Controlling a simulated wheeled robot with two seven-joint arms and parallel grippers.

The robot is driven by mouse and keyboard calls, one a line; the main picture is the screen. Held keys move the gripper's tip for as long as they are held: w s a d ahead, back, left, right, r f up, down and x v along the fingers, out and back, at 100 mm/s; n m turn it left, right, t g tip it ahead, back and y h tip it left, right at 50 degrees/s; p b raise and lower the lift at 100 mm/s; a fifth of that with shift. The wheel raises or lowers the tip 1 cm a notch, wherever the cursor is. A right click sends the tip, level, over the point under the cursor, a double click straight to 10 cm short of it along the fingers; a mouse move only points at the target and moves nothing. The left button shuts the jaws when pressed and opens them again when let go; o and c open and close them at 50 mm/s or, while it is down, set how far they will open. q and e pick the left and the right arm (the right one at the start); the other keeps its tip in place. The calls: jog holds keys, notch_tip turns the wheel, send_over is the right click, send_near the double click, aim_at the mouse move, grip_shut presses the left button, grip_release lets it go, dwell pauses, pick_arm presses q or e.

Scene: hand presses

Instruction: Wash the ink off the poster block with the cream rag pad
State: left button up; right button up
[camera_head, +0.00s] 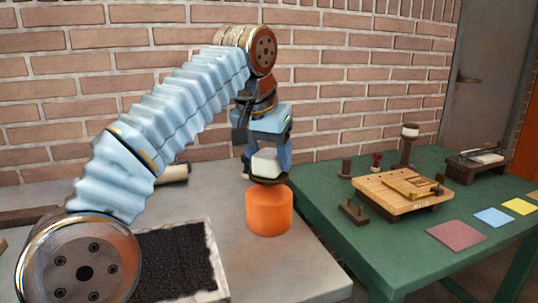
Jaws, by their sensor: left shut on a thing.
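My left gripper (267,172) is in the middle of the view, pointing down and shut on the cream rag pad (265,162). The pad is held directly over an orange can (269,212) with a dark dished top (268,180). The pad looks very close to that top; I cannot tell whether they touch. A dark, rough-faced slab with a pale rim, seemingly the inked poster block (175,262), lies on the grey table at the lower left. My forearm hides its left part. My right gripper is not in view.
The grey table (310,270) is clear right of the can. A dark-handled roller (174,173) lies behind my arm. A green table (345,215) at right holds a wooden press (400,193), another press (477,163), small stands and coloured cards (457,235). A brick wall stands behind.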

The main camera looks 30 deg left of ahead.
aim_at(271, 150)
pick_arm(q)
jog(key=shift+f, duration=0.1)
notch_tip(271, 150, up, 3)
jog(key=shift+f+p, duration=0.1)
jog(key=shift+p, duration=1.1)
jog(key=shift+r, duration=2.15)
